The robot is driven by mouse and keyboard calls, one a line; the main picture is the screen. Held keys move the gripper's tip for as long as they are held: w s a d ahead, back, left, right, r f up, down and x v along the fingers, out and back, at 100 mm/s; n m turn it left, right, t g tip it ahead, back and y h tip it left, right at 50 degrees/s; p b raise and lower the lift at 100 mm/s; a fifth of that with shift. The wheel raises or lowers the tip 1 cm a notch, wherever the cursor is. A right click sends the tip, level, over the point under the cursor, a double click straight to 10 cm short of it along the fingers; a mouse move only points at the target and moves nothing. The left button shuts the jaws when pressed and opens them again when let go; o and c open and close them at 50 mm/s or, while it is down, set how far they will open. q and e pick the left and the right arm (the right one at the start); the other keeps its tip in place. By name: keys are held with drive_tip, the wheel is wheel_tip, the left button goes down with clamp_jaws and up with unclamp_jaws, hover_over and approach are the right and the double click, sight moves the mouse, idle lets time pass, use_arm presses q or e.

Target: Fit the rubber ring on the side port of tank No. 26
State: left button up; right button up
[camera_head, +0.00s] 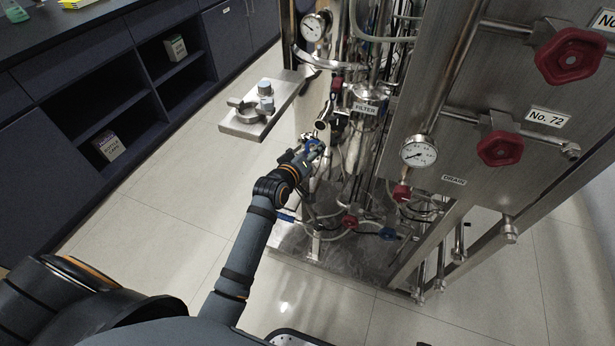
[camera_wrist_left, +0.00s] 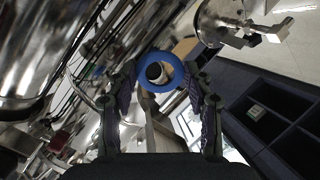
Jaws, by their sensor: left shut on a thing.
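The rubber ring (camera_head: 315,142) is blue and sits between the fingers of my left gripper (camera_head: 311,151), in front of the steel pipework. In the left wrist view the ring (camera_wrist_left: 142,72) is held between both fingertips of the gripper (camera_wrist_left: 160,78), its opening facing the camera. A round, light-rimmed dark end shows through the opening; I cannot tell whether it is inside the ring or behind it. In the head view an open pipe end (camera_head: 321,125) lies just above the ring. No label reading No. 26 is legible. My right gripper is out of view.
Gauges, hoses and valves crowd around, including a filter (camera_head: 366,108). A steel panel labelled No. 72 (camera_head: 547,117) stands right. Floor is clear left.

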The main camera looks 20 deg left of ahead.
use_arm(q)
drive_tip(key=t+b, duration=0.1)
drive_tip(key=b, duration=0.1)
drive_tip(key=a+t+y+b, duration=0.1)
drive_tip(key=t+b, duration=0.1)
drive_tip(key=shift+w+f+n+b, duration=0.1)
drive_tip(key=shift+w+n+b, duration=0.1)
drive_tip(key=shift+n+b, duration=0.2)
drive_tip(key=w+b, duration=0.1)
drive_tip(key=w, duration=0.1)
drive_tip(key=w+b, duration=0.3)
drive_tip(key=w, duration=0.1)
drive_tip(key=shift+d+r, duration=0.1)
drive_tip(key=shift+r, duration=0.25)
drive_tip(key=shift+w, duration=0.3)
drive_tip(key=shift+r, duration=0.15)
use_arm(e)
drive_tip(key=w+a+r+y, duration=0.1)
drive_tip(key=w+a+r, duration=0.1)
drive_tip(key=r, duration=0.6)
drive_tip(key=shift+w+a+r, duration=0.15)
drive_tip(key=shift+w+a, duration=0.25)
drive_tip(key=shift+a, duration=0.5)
